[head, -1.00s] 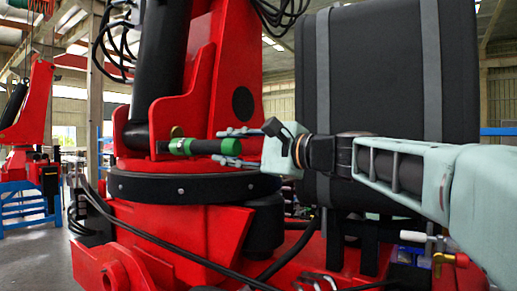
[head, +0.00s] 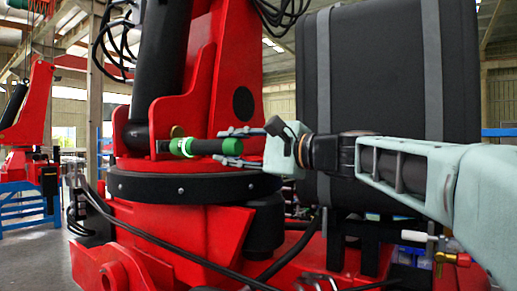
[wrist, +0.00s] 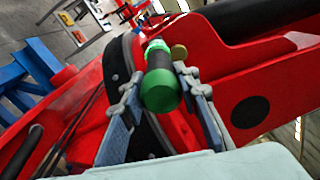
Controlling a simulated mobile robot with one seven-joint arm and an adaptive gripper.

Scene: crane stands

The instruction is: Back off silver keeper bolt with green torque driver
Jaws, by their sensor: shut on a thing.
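The green torque driver (head: 205,147) has a black grip with green bands and lies level, its tip pointing left toward a red bracket on the crane stand. It also shows in the wrist view (wrist: 161,85), seen from its green butt end. My gripper (head: 217,146) has one finger above and one below the driver's rear grip, shut on it; the wrist view shows a finger on each side (wrist: 160,92). The silver keeper bolt cannot be made out; the driver's front end and the bracket hide that spot.
A brass-coloured disc (head: 176,131) sits just above the driver's front end. The black slewing ring (head: 195,187) lies below it. A large black box with grey straps (head: 385,75) stands behind my arm. Cables (head: 185,248) run low in front. Open floor lies at left.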

